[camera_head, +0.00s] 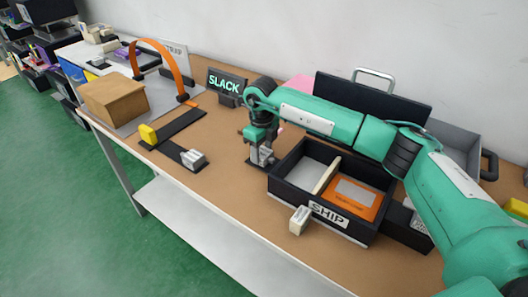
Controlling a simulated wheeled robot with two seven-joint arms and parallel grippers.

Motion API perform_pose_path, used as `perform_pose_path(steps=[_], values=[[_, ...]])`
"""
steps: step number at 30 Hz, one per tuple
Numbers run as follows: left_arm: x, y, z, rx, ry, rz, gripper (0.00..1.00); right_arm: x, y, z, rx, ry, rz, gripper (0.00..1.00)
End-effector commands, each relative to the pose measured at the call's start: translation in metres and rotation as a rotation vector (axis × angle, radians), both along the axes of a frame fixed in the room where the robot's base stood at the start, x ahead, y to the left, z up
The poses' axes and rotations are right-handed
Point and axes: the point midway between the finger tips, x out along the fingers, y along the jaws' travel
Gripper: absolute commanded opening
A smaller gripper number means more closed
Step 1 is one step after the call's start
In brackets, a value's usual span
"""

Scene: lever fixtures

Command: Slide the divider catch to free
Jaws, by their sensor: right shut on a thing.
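My right gripper (261,158) points down at the left back corner of the black SHIP box (285,187). It is shut on a small part above a dark base plate (252,164); the fingers hide most of that part, and I cannot tell whether it is the divider catch. A pale divider (326,175) stands inside the box between a grey left compartment and a right one holding an orange item (354,199). A pale block (300,220) sits at the box's front left. My left gripper is not in view.
Left on the bench are a cardboard box (113,100), an orange strap arch (165,55), a yellow-ended black strip (180,127) and a grey block (193,159). A SLACK sign (226,83) stands behind. Brown bench top is free left of the SHIP box.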

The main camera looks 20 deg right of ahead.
Motion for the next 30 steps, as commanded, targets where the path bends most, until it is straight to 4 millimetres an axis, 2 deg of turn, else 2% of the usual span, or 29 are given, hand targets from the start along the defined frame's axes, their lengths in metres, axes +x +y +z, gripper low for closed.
perform_pose_path(steps=[5, 6, 9, 20, 23, 30], values=[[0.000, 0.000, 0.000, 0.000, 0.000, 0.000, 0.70, 0.003, 0.002, 0.003, 0.006, -0.011, -0.001, 0.06], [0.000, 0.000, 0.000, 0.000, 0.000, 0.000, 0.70, 0.003, 0.002, 0.003, 0.007, -0.012, -0.001, 0.53], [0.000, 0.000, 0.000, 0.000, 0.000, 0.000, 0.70, 0.002, 0.001, 0.003, 0.007, -0.010, -0.001, 0.69], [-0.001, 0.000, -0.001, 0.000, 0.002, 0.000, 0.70, 0.002, 0.001, 0.008, 0.005, -0.008, -0.001, 0.69], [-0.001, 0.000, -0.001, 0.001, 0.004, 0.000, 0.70, 0.002, 0.001, 0.021, 0.006, -0.009, -0.001, 0.69], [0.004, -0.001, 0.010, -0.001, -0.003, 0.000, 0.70, 0.003, 0.001, 0.075, 0.004, -0.011, 0.000, 0.69]])
